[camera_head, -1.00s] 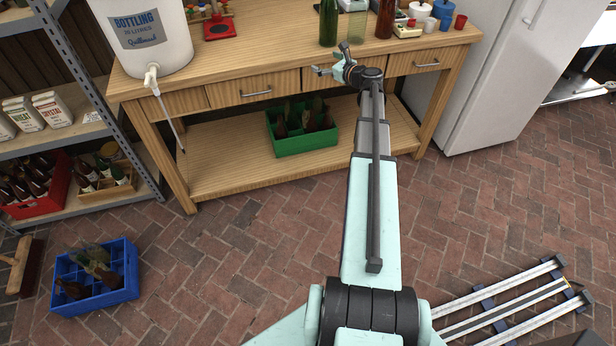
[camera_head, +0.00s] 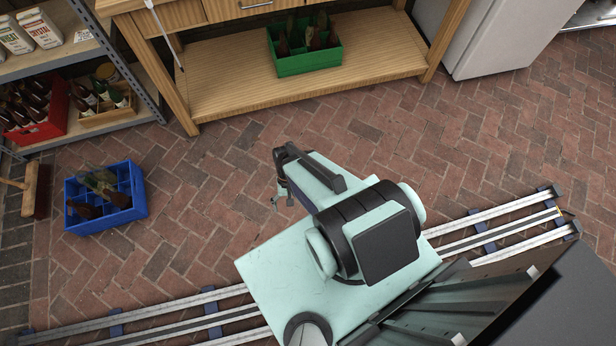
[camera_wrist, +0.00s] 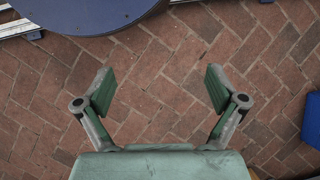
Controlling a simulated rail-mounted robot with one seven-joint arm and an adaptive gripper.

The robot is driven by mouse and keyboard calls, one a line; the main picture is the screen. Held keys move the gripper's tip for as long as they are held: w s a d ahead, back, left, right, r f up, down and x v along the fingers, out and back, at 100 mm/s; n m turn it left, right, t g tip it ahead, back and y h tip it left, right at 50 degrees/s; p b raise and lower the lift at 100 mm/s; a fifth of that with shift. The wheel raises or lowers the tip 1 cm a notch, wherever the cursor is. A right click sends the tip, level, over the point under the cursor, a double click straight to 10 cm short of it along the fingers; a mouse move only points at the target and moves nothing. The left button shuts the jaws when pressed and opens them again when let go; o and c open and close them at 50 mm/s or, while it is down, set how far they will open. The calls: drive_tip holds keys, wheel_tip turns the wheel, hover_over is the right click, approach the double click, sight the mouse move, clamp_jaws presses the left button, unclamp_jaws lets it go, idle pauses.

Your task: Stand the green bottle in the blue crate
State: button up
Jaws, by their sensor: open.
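The blue crate (camera_head: 107,222) stands on the brick floor at the left of the head view, with brown and pale greenish bottles in its cells. In the wrist view a blue edge, apparently the crate's (camera_wrist: 312,122), shows at the right. My gripper (camera_wrist: 160,88) is open, with only brick floor between its fingers. In the head view my gripper (camera_head: 284,192) is over the floor, to the right of the crate and well apart from it. The green bottle from the bench top is not in view now; the bench top is almost wholly out of the picture.
A green crate (camera_head: 309,62) with bottles stands on the bench's lower shelf (camera_head: 215,97). A red crate (camera_head: 45,130) and a wooden box (camera_head: 105,117) of bottles are on the metal rack at left. A broom (camera_head: 38,190) is left of the blue crate. Brick floor between is clear.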

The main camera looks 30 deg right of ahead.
drive_tip(key=s+d+n+g+h, duration=0.1)
drive_tip(key=s+n, duration=0.3)
drive_tip(key=s, duration=0.5)
drive_tip(key=shift+s+d+r+n+g+h, duration=0.15)
drive_tip(key=shift+s+n+g+h, duration=0.2)
drive_tip(key=shift+g+h, duration=0.35)
drive_tip(key=shift+r+p, duration=0.75)
drive_tip(key=c, duration=0.7)
drive_tip(key=shift+o, duration=0.2)
